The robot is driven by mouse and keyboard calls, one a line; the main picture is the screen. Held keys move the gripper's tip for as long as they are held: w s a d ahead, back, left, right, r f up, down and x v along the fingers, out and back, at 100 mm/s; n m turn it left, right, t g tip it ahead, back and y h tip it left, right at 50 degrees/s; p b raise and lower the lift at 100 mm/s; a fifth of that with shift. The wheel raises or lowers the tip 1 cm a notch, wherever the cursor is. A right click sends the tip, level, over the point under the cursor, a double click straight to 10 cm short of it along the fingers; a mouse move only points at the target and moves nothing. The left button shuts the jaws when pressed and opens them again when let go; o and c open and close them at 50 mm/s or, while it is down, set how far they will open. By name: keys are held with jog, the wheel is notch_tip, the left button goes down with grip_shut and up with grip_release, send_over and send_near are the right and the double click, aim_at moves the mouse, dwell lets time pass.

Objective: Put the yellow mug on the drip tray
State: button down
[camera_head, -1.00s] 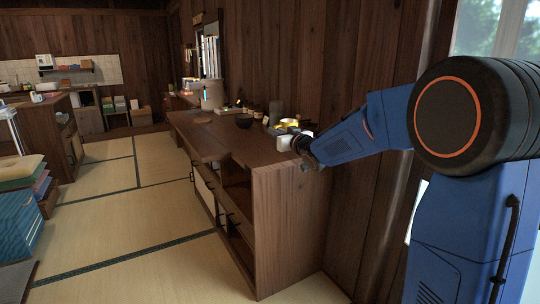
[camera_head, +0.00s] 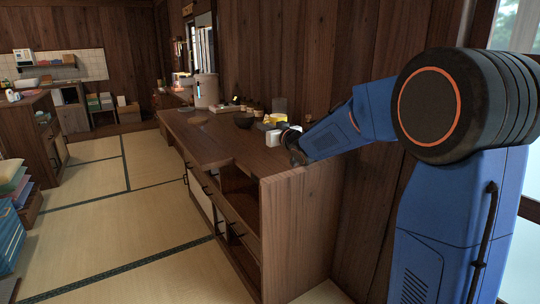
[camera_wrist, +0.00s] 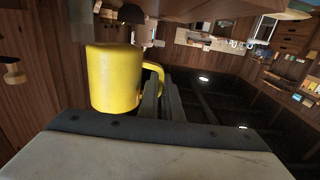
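The yellow mug (camera_wrist: 115,78) fills the left middle of the wrist view, where the picture looks upside down. Its handle (camera_wrist: 158,76) runs in between the two dark fingers of my gripper (camera_wrist: 162,98), which sit close together around it. In the head view the mug (camera_head: 275,118) is a small yellow patch just behind my pale gripper (camera_head: 274,137), above the near right part of the wooden counter (camera_head: 225,140). I cannot make out the drip tray in either view.
A dark bowl (camera_head: 243,120) and several small jars (camera_head: 252,107) stand on the counter near the wall. A pale cylindrical appliance (camera_head: 206,90) stands farther back. A shallow brown dish (camera_head: 197,119) lies near the far left. The counter's front middle is clear, and tatami floor (camera_head: 95,210) lies open left.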

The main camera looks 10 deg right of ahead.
jog(key=shift+f, duration=4.75)
jog(key=shift+f, duration=0.15)
jog(key=c, duration=2)
grip_release()
jog(key=shift+o, duration=0.3)
jog(key=shift+s, duration=0.15)
jog(key=v, duration=1.2)
